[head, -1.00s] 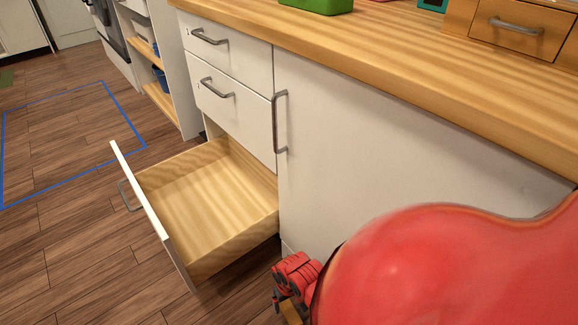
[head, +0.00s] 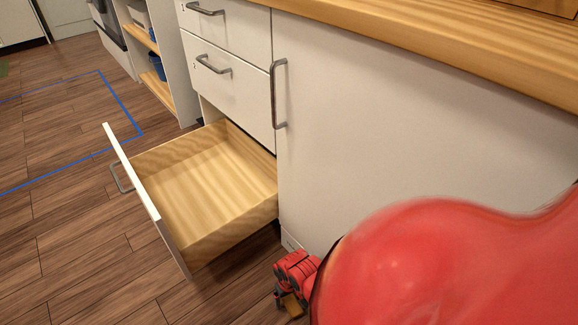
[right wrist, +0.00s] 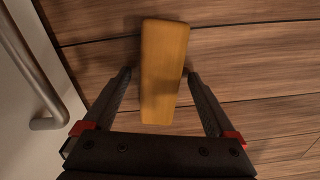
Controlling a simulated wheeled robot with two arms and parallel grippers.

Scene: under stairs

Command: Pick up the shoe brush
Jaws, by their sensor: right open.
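The shoe brush (right wrist: 165,42) shows in the right wrist view as a plain orange-brown block. It lies lengthwise between the two fingers of my right gripper (right wrist: 158,75), with a gap on each side. Its bristles are not visible. My right gripper is open and also shows in the head view (head: 292,287), low beside the cabinet and to the right of the open drawer. A small part of the brush (head: 292,306) shows below it there. My red arm hides much of the area to the right. My left gripper is not in view.
An open, empty wooden drawer (head: 190,185) juts out left of my gripper. A white cabinet door (head: 400,120) stands behind, under a wooden countertop (head: 440,38). In the right wrist view a metal handle (right wrist: 35,75) on a white panel is close at left. Wooden floor (head: 60,240) is clear.

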